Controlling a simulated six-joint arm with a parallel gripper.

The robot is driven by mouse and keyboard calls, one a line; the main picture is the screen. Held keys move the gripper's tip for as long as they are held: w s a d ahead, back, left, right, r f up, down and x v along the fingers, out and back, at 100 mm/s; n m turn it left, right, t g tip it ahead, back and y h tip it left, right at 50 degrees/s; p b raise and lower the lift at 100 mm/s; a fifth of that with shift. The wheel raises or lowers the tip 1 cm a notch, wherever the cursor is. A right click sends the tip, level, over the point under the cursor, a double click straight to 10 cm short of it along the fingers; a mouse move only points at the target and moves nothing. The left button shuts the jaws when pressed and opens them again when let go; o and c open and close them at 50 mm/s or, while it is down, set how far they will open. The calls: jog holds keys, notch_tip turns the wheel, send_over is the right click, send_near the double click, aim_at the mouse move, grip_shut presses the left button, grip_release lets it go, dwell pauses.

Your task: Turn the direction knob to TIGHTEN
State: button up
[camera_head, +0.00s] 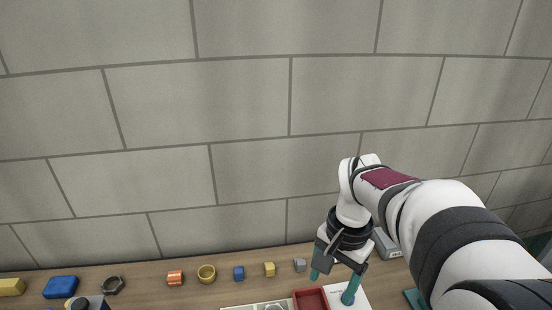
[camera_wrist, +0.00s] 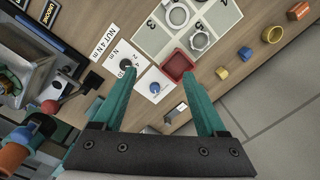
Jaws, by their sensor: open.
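My gripper (camera_head: 332,286) has two teal fingers and is open, pointing down over the workbench; it also shows in the wrist view (camera_wrist: 160,78). A small blue round knob (camera_wrist: 155,87) on a white plate lies between the fingers in the wrist view, closer to the left one. It may be the direction knob, but its label is too small to read. A dark dial (camera_wrist: 127,65) with "N m" print sits up and left of it, partly behind the left fingertip. No contact with the blue knob is visible.
A red tray (camera_wrist: 177,65) lies by the right fingertip. A pale numbered board (camera_wrist: 192,22) holds a ring and a nut. Blue (camera_head: 239,273), yellow (camera_head: 269,269) and grey (camera_head: 299,265) blocks stand along the bench's back. The tiled wall (camera_head: 250,170) is behind.

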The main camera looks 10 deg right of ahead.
jog(key=w+d+f+m, duration=0.3)
jog(key=w+d+f, duration=0.4)
jog(key=w+d, duration=0.35)
jog(key=shift+h, duration=0.4)
jog(key=f, duration=1)
jog(key=s+f, duration=0.1)
jog(key=f, duration=0.4)
jog(key=shift+d+f, duration=0.1)
jog(key=shift+d, duration=0.15)
grip_shut()
